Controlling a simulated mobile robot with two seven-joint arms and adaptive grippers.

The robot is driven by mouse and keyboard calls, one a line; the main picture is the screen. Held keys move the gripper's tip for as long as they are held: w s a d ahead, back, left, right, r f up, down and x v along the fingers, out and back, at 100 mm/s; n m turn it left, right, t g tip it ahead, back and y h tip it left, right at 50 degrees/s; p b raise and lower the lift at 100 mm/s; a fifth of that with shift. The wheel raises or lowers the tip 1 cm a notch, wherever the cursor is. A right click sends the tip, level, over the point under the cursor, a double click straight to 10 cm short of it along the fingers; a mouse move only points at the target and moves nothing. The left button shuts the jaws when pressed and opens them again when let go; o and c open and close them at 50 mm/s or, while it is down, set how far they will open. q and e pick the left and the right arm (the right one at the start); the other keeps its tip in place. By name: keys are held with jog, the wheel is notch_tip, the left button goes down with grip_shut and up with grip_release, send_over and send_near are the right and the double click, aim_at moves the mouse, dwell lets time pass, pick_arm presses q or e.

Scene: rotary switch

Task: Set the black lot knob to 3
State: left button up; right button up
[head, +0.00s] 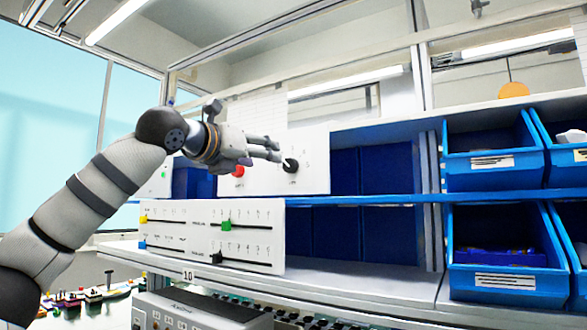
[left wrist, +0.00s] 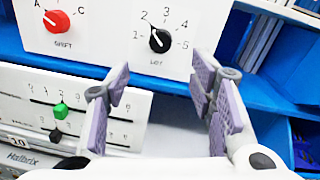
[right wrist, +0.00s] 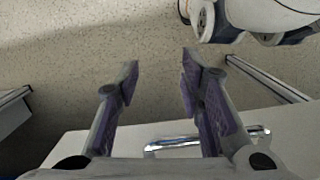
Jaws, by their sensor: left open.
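The black lot knob (head: 290,165) sits on the white upper panel (head: 315,150). It also shows in the left wrist view (left wrist: 160,41), with marks 1 to 5 around it. Its pointer tilts up and left, seemingly toward 2. My left gripper (head: 277,151) is open, with its fingertips close to the knob in the head view. In the left wrist view its purple-padded fingers are spread below the knob, with nothing between them. Contact cannot be told. My right gripper (right wrist: 160,72) is open and empty, over the floor and away from the panel.
A red shift knob (left wrist: 57,21) is left of the black knob on the same panel. A slider panel (head: 180,232) with green (head: 226,225) and black sliders stands on the shelf below. Blue bins (head: 493,165) are at the right. A metal handle (right wrist: 200,142) lies below my right gripper.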

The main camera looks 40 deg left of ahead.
aim_at(288, 165)
pick_arm(q)
jog(key=w, duration=0.3)
jog(key=w+a, duration=0.1)
jog(key=w, duration=0.6)
jog(key=shift+w+a, duration=0.15)
jog(key=shift+a, duration=0.2)
jog(key=c, duration=1.2)
